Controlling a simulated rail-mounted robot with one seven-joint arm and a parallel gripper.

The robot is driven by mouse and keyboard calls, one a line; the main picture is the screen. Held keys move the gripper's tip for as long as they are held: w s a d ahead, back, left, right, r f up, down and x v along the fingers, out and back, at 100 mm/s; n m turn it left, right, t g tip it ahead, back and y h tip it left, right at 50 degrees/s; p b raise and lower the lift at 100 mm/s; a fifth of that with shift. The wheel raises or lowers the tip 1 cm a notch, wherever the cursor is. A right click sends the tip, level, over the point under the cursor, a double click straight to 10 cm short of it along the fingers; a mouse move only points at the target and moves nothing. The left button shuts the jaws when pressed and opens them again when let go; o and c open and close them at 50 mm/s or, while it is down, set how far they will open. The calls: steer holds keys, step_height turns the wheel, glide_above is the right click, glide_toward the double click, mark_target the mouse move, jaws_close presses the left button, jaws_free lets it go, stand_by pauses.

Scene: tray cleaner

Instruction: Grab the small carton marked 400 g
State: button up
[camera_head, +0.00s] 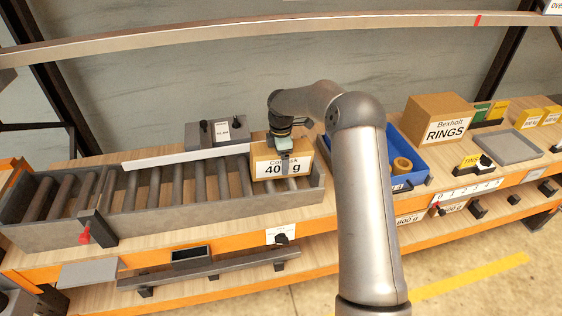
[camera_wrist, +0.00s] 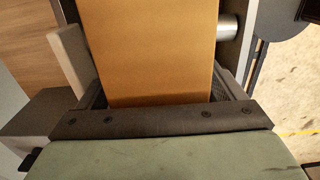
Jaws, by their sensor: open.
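The small carton (camera_head: 262,169) marked "40… g" stands on the right end of the roller conveyor. Part of its print is hidden behind a finger of my gripper (camera_head: 284,148). My gripper points down at the carton from above, with one finger in front of its labelled face. In the wrist view the carton's plain brown surface (camera_wrist: 150,50) fills the space between the sides of my open gripper (camera_wrist: 158,88). I cannot tell whether the fingers touch it.
The roller conveyor (camera_head: 110,228) has side walls and is otherwise empty. A grey box (camera_head: 201,136) stands behind it. A blue bin (camera_head: 412,160) and a "RINGS" carton (camera_head: 433,107) stand to the right. More cartons (camera_head: 412,219) sit on the lower shelf.

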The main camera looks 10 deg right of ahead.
steer(key=c, duration=1.2)
steer(key=shift+c, duration=0.7)
steer(key=shift+r, duration=0.15)
